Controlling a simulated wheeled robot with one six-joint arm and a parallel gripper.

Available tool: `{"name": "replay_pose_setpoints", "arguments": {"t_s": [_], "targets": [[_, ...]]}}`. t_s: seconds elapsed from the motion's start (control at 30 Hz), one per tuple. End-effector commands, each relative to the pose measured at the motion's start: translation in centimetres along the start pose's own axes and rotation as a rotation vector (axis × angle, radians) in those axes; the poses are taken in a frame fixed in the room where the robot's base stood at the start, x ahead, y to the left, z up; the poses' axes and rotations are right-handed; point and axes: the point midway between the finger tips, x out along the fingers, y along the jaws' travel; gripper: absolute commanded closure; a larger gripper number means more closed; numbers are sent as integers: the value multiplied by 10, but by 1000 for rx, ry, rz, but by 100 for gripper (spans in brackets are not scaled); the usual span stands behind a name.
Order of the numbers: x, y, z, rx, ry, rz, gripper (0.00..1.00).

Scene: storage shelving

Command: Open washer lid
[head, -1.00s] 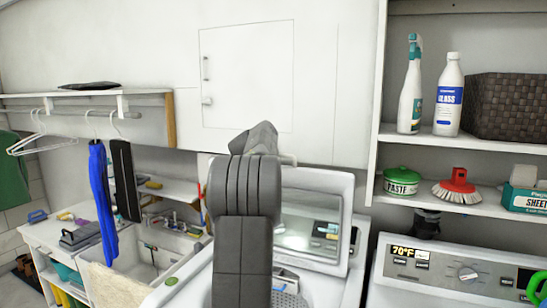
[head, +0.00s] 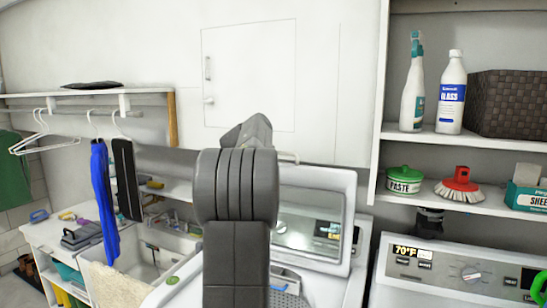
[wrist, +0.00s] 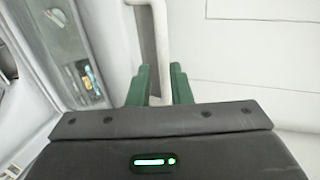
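The washer lid (head: 347,205) stands raised, tilted back against the wall side, with its glass window facing forward. In the wrist view the lid's white frame (wrist: 92,55) and window fill the left side. My gripper (wrist: 160,84) has two green fingers spread apart beside the lid. A thin white pipe or bar shows between and beyond the fingers; I cannot tell whether they touch it. No finger visibly touches the lid. In the head view my grey arm hides the gripper and part of the washer opening.
A dryer panel (head: 455,270) is at the right, under shelves holding bottles (head: 451,95), a paste tin (head: 403,180), a red brush (head: 459,184) and a woven basket (head: 508,105). A sink counter (head: 45,232) and hanging clothes are at the left. The wall is close behind the washer.

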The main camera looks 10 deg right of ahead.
Motion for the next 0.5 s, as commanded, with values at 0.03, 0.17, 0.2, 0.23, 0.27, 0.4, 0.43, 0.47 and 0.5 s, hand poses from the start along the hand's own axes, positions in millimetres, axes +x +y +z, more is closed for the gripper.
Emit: {"name": "replay_pose_setpoints", "arguments": {"t_s": [0.03,0.17,0.2,0.23,0.27,0.4,0.43,0.47,0.5], "targets": [[-12,1,0,1,-2,-2,81],[-39,1,0,1,-2,-2,81],[-47,1,0,0,-1,-1,81],[-52,1,0,0,-1,-1,81],[-57,2,0,-1,-1,-1,81],[-76,1,0,0,0,1,81],[-78,1,0,0,0,1,81],[-81,1,0,0,0,1,81],[-83,1,0,0,0,1,81]]}}
